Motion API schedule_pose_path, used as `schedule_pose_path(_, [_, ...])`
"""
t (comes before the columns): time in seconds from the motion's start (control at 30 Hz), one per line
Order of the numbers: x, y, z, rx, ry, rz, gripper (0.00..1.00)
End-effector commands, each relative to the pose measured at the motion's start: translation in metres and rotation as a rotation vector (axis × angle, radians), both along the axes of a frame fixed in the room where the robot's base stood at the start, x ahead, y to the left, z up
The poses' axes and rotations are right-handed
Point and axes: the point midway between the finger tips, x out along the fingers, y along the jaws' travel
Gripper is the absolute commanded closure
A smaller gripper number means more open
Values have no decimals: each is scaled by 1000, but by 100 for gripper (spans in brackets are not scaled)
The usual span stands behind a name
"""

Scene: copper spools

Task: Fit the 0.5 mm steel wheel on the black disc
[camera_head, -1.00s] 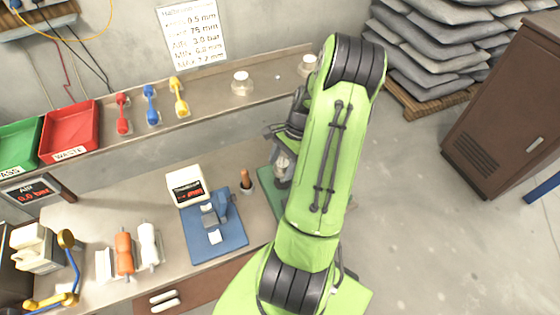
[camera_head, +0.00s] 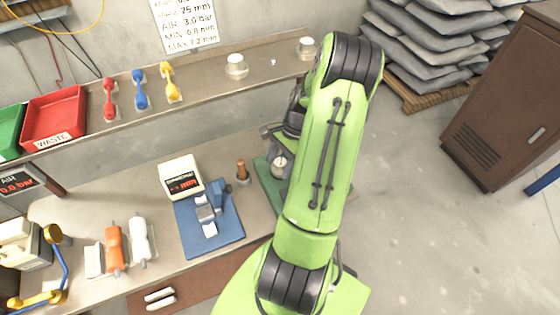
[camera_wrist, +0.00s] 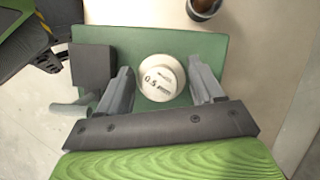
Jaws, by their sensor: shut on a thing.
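The pale round wheel marked "0.5" (camera_wrist: 158,78) sits between the two grey fingers of my gripper (camera_wrist: 160,70) in the wrist view. The fingers are shut on it, and its marked face is towards the camera. In the head view the wheel (camera_head: 281,165) shows beside my green arm, over the green mat (camera_head: 266,184). My gripper (camera_head: 283,140) is partly hidden by the arm there. I cannot make out a black disc in either view; a dark block (camera_wrist: 92,68) stands left of the wheel in the wrist view.
White round pieces (camera_head: 236,66) stand on the back shelf.

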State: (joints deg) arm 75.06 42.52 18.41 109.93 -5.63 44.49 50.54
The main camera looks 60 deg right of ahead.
Motion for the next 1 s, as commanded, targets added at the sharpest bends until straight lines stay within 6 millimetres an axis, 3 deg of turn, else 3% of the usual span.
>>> schedule_pose_path(0.6, [0, 0, -6, 1, 0, 0, 69])
schedule_pose_path(0.63, [0, 0, -6, 1, 0, 0, 32])
schedule_pose_path(0.8, [0, 0, -5, 0, 0, 0, 6])
schedule_pose_path(1.0, [0, 0, -5, 0, 0, 0, 4])
